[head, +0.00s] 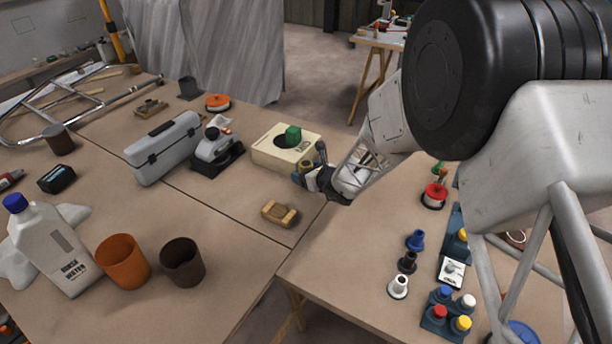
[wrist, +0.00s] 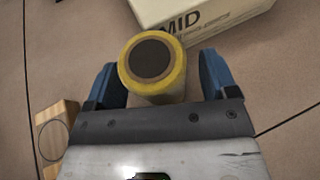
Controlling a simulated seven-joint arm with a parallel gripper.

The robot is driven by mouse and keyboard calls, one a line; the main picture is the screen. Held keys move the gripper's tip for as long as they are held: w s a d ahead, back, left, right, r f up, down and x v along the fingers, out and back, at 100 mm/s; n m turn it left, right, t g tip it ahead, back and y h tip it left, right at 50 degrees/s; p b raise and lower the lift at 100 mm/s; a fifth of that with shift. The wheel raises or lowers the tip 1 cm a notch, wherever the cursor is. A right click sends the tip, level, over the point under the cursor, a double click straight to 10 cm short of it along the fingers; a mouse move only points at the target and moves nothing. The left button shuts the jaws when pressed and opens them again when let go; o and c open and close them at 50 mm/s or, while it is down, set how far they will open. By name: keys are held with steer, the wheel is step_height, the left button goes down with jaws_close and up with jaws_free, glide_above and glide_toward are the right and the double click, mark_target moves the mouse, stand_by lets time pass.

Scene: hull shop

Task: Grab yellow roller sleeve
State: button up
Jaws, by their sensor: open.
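The yellow roller sleeve (wrist: 179,72) stands on end in the wrist view, with a yellow rim around a dark brown round end. It sits between the two blue fingers of my gripper (wrist: 161,78), which are open on either side of it. A gap shows at the right finger; the left finger is close to the sleeve, and I cannot tell if it touches. In the head view the sleeve (head: 306,164) is a small olive-yellow shape, partly hidden by my gripper (head: 312,178), beside the cream box.
A wooden block (head: 279,213) lies nearby. A grey toolbox (head: 163,150) and a tape dispenser-like tool (head: 215,150) stand left.

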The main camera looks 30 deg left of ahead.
mark_target(307, 165)
steer(key=shift+a, duration=0.15)
steer(key=shift+c, duration=0.4)
steer(key=c, duration=0.9)
steer(key=shift+r, duration=0.1)
steer(key=shift+r, duration=1.35)
steer(key=shift+s+r, duration=0.1)
steer(key=shift+r, duration=0.2)
steer(key=s+d, duration=0.3)
steer(key=s+d+r, duration=0.1)
steer(key=s+d, duration=0.7)
steer(key=shift+s+r, duration=0.2)
steer(key=shift+s, duration=0.05)
steer(key=shift+a, duration=0.1)
